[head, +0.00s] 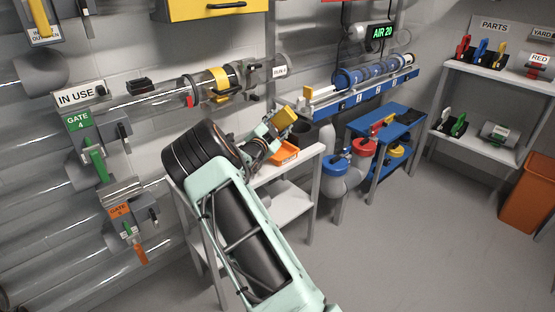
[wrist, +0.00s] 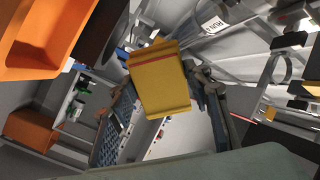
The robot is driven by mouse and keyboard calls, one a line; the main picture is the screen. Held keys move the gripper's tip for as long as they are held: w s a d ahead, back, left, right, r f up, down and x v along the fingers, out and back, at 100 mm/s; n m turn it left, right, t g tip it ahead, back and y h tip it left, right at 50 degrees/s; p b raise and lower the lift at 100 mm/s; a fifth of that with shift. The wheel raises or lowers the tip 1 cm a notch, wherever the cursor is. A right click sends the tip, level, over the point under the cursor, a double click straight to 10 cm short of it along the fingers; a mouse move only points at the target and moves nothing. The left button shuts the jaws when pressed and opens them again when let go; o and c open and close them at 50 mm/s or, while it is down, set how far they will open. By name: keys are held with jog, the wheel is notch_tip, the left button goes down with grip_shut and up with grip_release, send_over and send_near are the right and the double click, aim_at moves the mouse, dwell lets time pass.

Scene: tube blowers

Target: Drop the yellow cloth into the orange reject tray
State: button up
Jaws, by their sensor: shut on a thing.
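The yellow cloth (head: 286,115) is a folded, block-like piece with a thin red stripe that shows in the wrist view (wrist: 160,82). My gripper (head: 275,125) is shut on it, with one finger on each side of it in the wrist view. It holds the cloth in the air. The orange reject tray (head: 285,153) sits on a white table, below the cloth in the head view and partly hidden by my arm. In the wrist view, an orange tray wall (wrist: 38,38) fills the upper left corner, apart from the cloth.
The white table (head: 306,158) carries the tray. Clear tubes with gates (head: 82,124) line the wall at left. A blue rail (head: 350,105) and a blue bench (head: 385,125) stand behind. An orange bin (head: 528,195) is at far right. The floor between is clear.

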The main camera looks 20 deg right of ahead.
jog(key=shift+f+b, duration=1.1)
jog(key=shift+f, duration=1.9)
jog(key=o, duration=1.1)
jog(key=v, duration=1.2)
